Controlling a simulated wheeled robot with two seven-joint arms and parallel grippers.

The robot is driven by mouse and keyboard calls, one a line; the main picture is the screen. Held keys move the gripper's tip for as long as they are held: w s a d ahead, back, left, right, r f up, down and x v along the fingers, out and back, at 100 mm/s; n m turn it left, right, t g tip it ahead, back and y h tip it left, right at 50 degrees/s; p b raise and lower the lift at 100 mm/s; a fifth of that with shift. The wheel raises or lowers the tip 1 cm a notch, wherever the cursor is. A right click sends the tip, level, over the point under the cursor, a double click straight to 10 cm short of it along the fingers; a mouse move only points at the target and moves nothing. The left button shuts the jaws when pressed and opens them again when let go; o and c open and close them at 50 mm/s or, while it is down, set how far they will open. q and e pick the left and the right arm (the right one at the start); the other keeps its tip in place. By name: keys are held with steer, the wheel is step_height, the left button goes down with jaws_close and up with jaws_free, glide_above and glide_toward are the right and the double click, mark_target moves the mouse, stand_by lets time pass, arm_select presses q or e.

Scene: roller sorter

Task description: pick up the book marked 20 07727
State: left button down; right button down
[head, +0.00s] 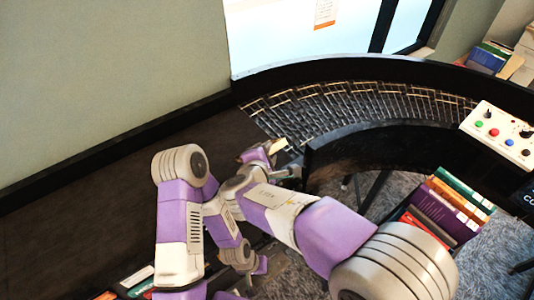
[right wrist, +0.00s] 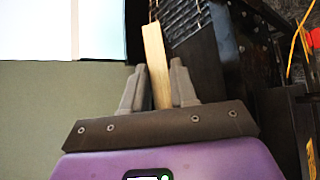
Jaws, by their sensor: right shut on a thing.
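My right gripper (head: 278,158) is at the near end of the curved roller track, over the dark surface. In the right wrist view the gripper (right wrist: 158,88) is shut on a thin book (right wrist: 156,65), held on edge between its two grey fingers. Only the pale page edges show there. The book also shows in the head view as a small pale end (head: 279,146). No marking on it can be read. My left gripper (head: 259,268) is low, beside the dark belt's edge, partly behind my arms. Its fingers are too hidden to judge.
The roller track (head: 350,100) curves to the right between black walls. A control panel (head: 498,132) with coloured buttons stands at the right. Books stand in a row (head: 450,208) at the lower right, and more lie at the back right (head: 488,57) and lower left (head: 130,281).

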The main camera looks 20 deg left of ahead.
steer(key=shift+s+d+r+p, duration=0.2)
steer(key=shift+r+p, duration=0.2)
steer(key=shift+r, duration=0.4)
steer(key=shift+s+d+r+p, duration=0.15)
steer(key=shift+r+p, duration=0.2)
steer(key=shift+r, duration=0.45)
